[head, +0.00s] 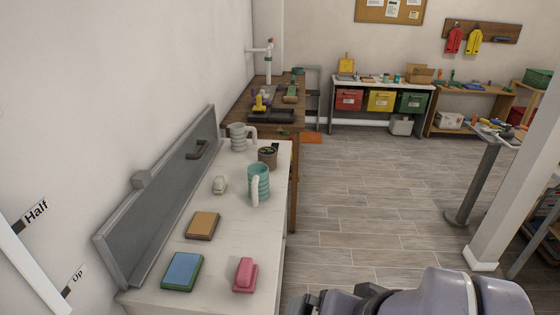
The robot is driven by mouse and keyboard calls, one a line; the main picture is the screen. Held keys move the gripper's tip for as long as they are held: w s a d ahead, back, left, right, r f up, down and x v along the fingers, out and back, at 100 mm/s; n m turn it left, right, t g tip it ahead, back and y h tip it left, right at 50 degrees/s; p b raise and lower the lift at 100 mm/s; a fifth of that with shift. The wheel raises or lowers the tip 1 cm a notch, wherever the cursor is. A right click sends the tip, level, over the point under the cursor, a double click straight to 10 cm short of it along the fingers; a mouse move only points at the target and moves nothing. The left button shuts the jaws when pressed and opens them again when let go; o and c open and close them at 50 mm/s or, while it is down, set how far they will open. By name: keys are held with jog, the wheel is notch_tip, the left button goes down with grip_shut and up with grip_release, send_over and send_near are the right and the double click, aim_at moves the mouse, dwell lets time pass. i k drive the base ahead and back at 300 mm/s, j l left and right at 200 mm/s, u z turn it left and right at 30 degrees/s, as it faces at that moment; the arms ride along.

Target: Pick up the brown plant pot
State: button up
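The brown plant pot (267,158) stands upright on the white counter (228,238), with dark soil and a little green plant in its top. A teal ribbed mug (259,184) stands just in front of it and hides a bit of its lower part. A grey ribbed mug (238,137) stands behind it to the left. My arm is folded low at the bottom right, well apart from the pot. The dark end at its left looks like my gripper (312,302), cut by the frame edge. I cannot make out whether its fingers are open or shut.
The counter also holds a small pale object (220,184), an orange-brown block (202,225), a blue-green block (182,271) and a pink object (244,274). A grey raised panel (170,200) runs along its wall side. The wooden floor (370,210) to the right is clear.

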aim_at(267, 159)
jog(key=i+l+u, duration=0.15)
jog(key=i+l, duration=0.2)
jog(key=i+l+u, duration=0.1)
jog(key=i+l, duration=0.3)
jog(key=i+l+u, duration=0.15)
jog(key=i+l, duration=0.2)
jog(key=l, duration=0.15)
jog(key=i+l+u, duration=0.15)
jog(key=i+l, duration=0.2)
jog(key=i+l+u, duration=0.1)
jog(key=i+l, duration=0.2)
jog(key=l, duration=0.35)
jog(key=i+u, duration=0.1)
jog(key=i, duration=0.3)
jog(key=i+l+u, duration=0.15)
jog(key=i, duration=0.25)
jog(key=i+l+u, duration=0.1)
jog(key=i, duration=0.3)
jog(key=l, duration=0.1)
